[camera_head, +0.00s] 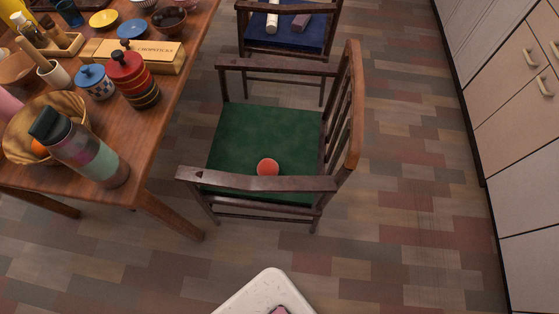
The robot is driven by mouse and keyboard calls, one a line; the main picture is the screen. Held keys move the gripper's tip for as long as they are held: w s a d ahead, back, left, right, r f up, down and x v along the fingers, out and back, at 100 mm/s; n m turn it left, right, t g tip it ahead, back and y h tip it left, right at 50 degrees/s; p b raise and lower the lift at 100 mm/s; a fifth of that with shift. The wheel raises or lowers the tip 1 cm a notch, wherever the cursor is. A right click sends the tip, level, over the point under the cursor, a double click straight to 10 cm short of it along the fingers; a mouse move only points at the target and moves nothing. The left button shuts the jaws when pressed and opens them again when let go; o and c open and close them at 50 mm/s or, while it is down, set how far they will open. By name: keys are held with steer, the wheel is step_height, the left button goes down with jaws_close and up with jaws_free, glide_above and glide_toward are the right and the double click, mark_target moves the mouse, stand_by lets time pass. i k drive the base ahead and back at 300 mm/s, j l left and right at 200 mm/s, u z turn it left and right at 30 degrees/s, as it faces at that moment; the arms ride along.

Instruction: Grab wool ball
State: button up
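A small round orange-red ball (267,167), which looks like the wool ball, rests on the green seat of a wooden chair (262,130). My gripper is not in view. A pale rounded shape at the bottom centre appears to be part of my own body.
A wooden table (150,150) at left holds a bottle (80,148), a basket (20,145), jars and dishes. Another chair with a blue seat (285,38) stands behind. Cabinets (515,100) line the right. The floor (410,200) between chair and cabinets is clear.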

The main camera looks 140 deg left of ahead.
mark_target(267, 167)
steer(key=u, duration=4.95)
steer(key=i+j+z, duration=0.15)
steer(key=j+z, duration=0.55)
steer(key=i+j+z, duration=0.1)
steer(key=j+z, duration=0.25)
